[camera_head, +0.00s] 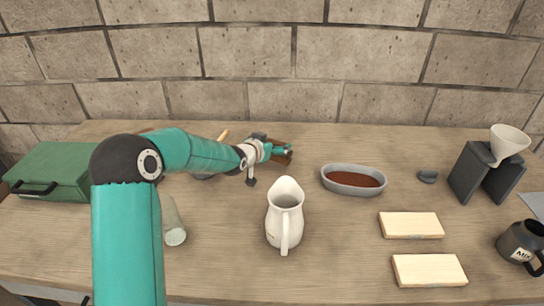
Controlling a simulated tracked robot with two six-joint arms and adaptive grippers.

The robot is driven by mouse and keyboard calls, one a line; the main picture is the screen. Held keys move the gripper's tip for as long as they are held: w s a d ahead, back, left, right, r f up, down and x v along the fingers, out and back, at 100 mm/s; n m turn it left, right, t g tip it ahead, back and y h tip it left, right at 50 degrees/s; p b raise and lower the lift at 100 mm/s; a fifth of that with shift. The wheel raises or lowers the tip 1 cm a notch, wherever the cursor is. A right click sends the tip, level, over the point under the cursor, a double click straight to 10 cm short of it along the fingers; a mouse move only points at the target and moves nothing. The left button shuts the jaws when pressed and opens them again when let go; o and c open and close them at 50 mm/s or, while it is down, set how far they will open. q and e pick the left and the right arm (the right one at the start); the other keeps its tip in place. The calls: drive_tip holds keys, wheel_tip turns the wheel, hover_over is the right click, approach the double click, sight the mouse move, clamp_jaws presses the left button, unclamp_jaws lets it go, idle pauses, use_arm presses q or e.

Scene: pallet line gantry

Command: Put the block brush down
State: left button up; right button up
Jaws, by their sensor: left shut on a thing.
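The block brush (282,158) is a small brown block near the middle of the table, towards the back. My left gripper (280,151) is shut on it, and the teal fingers hide part of it. I cannot tell whether the brush touches the tabletop. My left arm reaches in from the left across the table. My right gripper is not in this view.
A white pitcher (285,217) stands just in front of the gripper. A grey oval dish (353,181) with brown contents is to the right. Two pale wooden boards (411,225) lie front right. A green case (57,170) sits at the left. The table (330,265) is bare front-centre.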

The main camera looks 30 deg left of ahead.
use_arm(q)
wheel_tip(320, 180, down, 4)
drive_tip(key=shift+f+p, duration=0.25)
drive_tip(key=shift+p, duration=0.05)
drive_tip(key=shift+f, duration=0.15)
drive_tip(key=o, duration=0.8)
drive_tip(key=shift+o, duration=0.2)
drive_tip(key=shift+s, duration=0.1)
drive_tip(key=b+v, duration=0.2)
drive_tip(key=v, duration=1)
drive_tip(key=shift+b, duration=0.35)
